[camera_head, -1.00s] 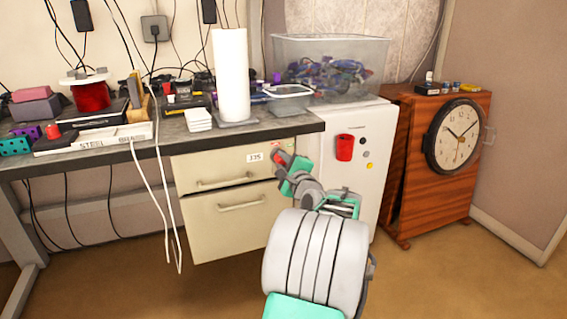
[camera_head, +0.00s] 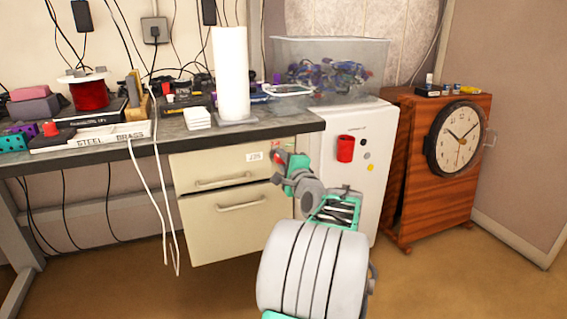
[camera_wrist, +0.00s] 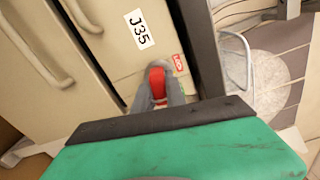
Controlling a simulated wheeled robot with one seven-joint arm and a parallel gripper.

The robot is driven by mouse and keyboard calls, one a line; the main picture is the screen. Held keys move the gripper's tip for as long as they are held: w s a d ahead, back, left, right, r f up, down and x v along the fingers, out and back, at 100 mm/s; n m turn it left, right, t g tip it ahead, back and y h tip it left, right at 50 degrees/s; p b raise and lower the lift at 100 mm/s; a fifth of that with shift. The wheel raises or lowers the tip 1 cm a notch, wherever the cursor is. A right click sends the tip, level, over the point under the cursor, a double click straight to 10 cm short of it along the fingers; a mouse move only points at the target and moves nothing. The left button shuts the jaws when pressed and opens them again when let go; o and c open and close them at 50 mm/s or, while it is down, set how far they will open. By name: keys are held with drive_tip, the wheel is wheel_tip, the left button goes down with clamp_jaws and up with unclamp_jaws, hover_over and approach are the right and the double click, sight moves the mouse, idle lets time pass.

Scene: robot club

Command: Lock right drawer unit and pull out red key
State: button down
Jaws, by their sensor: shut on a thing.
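The beige right drawer unit (camera_head: 222,221) hangs under the workbench, with two drawers, both looking closed, and a label marked J35. In the wrist view the drawer unit (camera_wrist: 107,62) fills the upper left, with its handles at the left. The red key (camera_wrist: 158,81) is at the unit's upper right corner, between the fingertips. My gripper (camera_wrist: 160,92) is shut on the red key. In the head view my gripper (camera_head: 279,161) is at the same corner, and the key is mostly hidden there. Whether the key sits in the lock is hidden by the fingers.
A white fridge (camera_head: 369,195) with a red cup (camera_head: 345,148) on its front stands right of the unit. The workbench (camera_head: 262,130) holds a paper towel roll (camera_head: 230,75) and tools. White cables hang left of the drawers. A wooden clock cabinet (camera_head: 430,185) stands right.

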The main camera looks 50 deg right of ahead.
drive_tip(key=shift+s+d+r+n+b, duration=0.1)
drive_tip(key=shift+r+n+b, duration=0.1)
drive_tip(key=shift+n+b, duration=0.4)
drive_tip(key=v, duration=0.4)
drive_tip(key=shift+s+f, duration=0.15)
idle(1.0)
drive_tip(key=shift+a, duration=0.2)
drive_tip(key=shift+b+v, duration=0.55)
drive_tip(key=shift+v, duration=1.9)
